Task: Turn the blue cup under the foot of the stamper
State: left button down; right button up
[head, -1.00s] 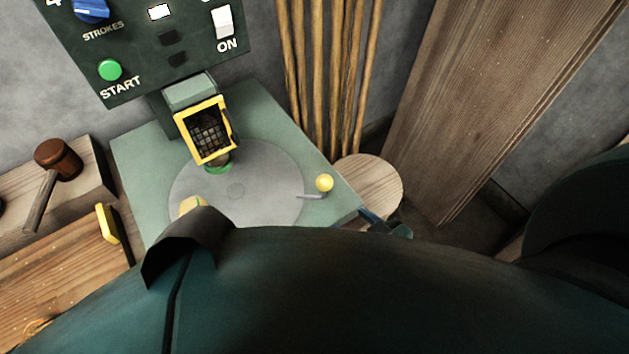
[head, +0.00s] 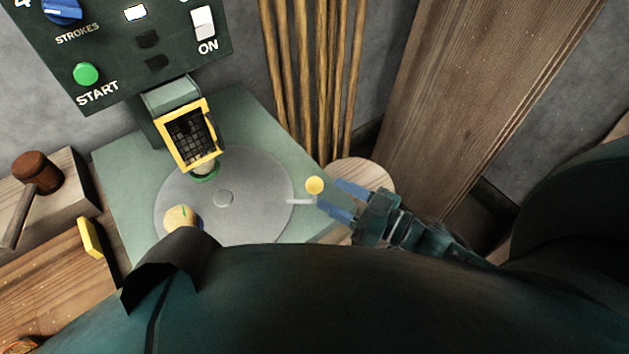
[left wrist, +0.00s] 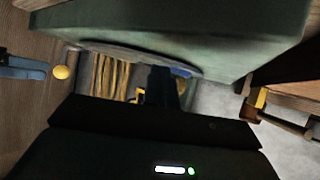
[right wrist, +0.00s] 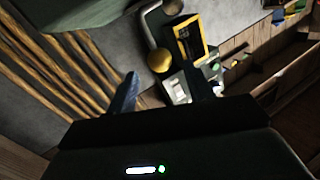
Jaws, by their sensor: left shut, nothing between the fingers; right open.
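The stamper is a green machine with a round grey turntable (head: 250,190) on its top. A crank arm with a yellow knob (head: 314,185) sticks out from the disc's right side. My right gripper (head: 340,200) is open beside the knob; in the right wrist view the knob (right wrist: 160,60) shows between its fingers.
A pale yellow rounded object (head: 183,218) sits on the disc's near left. A control panel (head: 120,45) with START button is behind. A mallet (head: 35,172) lies on a wooden block at left. Wooden poles (head: 305,80) and a post (head: 480,100) stand behind right. My body hides the front.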

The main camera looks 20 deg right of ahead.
jog(key=x, duration=0.5)
jog(key=shift+w+a, duration=0.25)
jog(key=shift+w, duration=0.05)
jog(key=shift+c, duration=0.3)
grip_shut()
